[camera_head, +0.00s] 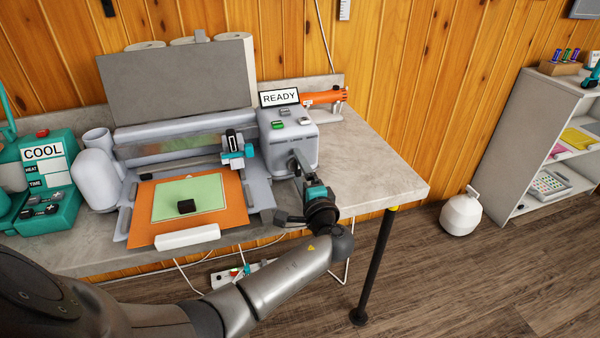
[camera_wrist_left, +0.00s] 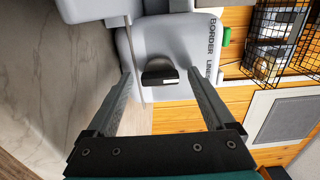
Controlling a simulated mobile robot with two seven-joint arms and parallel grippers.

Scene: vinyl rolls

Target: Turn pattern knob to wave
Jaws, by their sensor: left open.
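The grey cutting machine (camera_head: 220,105) stands on the bench with its lid up. A dark rounded knob (camera_wrist_left: 160,71) with a light edge sits on the grey panel of the machine's right end. The lettering beside it in the left wrist view reads "BORDER" and a partly hidden second word; I see no wave mark. My left gripper (camera_head: 299,166) is at the front face of that right end. In the left wrist view, its two open fingers (camera_wrist_left: 158,84) lie either side of the knob, with gaps. The knob is hidden in the head view. My right gripper is not in view.
An orange sheet with a green mat (camera_head: 190,196) lies on the machine's bed. A "READY" sign (camera_head: 279,98) stands on the machine. A teal heat press (camera_head: 42,170) is at left. The bench top at right (camera_head: 370,165) is mostly clear.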

